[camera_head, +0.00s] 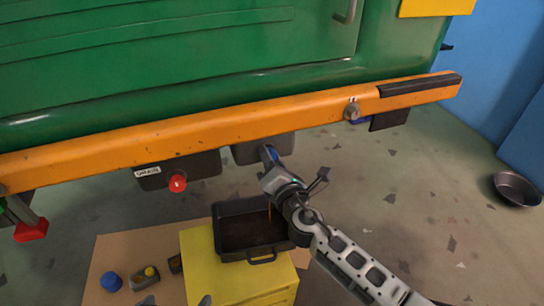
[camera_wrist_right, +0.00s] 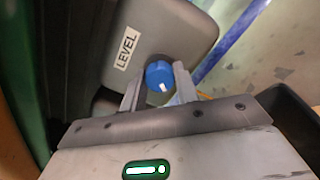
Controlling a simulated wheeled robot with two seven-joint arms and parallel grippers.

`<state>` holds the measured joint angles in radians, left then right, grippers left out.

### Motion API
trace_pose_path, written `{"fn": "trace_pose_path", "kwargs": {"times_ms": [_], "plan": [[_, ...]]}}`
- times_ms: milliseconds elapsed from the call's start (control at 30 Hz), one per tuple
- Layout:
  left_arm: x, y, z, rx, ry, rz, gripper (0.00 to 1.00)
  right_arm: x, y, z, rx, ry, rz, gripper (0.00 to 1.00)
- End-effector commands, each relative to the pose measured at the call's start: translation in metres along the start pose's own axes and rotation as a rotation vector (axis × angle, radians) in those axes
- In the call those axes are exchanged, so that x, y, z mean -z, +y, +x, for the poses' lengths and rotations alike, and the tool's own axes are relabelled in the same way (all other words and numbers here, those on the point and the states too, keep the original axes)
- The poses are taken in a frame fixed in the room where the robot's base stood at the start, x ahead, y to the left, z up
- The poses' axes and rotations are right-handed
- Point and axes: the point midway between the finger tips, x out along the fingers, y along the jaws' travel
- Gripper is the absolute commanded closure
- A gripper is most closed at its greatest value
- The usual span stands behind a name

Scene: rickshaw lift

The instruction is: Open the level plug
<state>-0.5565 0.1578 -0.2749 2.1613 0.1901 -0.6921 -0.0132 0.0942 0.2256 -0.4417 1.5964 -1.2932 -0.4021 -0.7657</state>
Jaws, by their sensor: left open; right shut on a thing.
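The blue level plug (camera_wrist_right: 158,74) sits on a grey housing (camera_wrist_right: 170,35) labelled LEVEL in the right wrist view. My right gripper (camera_wrist_right: 159,88) has its two fingers closed on either side of the plug. In the head view my right gripper (camera_head: 268,154) reaches up under the orange beam to a grey housing (camera_head: 262,149), and its arm hides part of it. A small tip of what seems to be my left gripper (camera_head: 205,300) shows at the bottom edge, away from the plug.
A black tray (camera_head: 226,210) stands on a yellow box (camera_head: 200,262) below the housing, with a thin brown streak above it. A red plug (camera_head: 177,182) is on a labelled housing to the left. The orange beam (camera_head: 200,130) runs overhead. A metal bowl (camera_head: 516,189) lies right.

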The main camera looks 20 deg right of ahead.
Motion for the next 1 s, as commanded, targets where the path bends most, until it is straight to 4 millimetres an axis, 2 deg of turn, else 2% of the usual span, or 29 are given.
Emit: {"fn": "trace_pose_path", "kwargs": {"times_ms": [300,733,767,800,833,1000], "plan": [[0.0002,0.0017,-0.0068,0.003,0.008,-0.006,0.00,0.0010,0.0001,-0.0003,0.000,0.002,-0.076,0.92],[0.0018,0.0011,-0.0071,0.004,0.012,-0.005,0.00,0.0013,-0.0001,-0.0004,0.000,0.002,-0.082,0.92],[0.0019,0.0010,-0.0071,0.004,0.012,-0.005,0.00,0.0013,-0.0001,-0.0004,0.000,0.002,-0.082,0.61],[0.0022,0.0009,-0.0070,0.004,0.013,-0.005,0.00,0.0013,-0.0002,-0.0004,0.000,0.002,-0.081,0.50],[0.0024,0.0009,-0.0070,0.004,0.013,-0.005,0.00,0.0012,-0.0001,-0.0004,0.000,0.002,-0.081,0.48],[0.0033,0.0007,-0.0068,0.005,0.014,-0.004,0.00,0.0008,-0.0001,-0.0002,0.000,0.001,-0.081,0.48]]}}
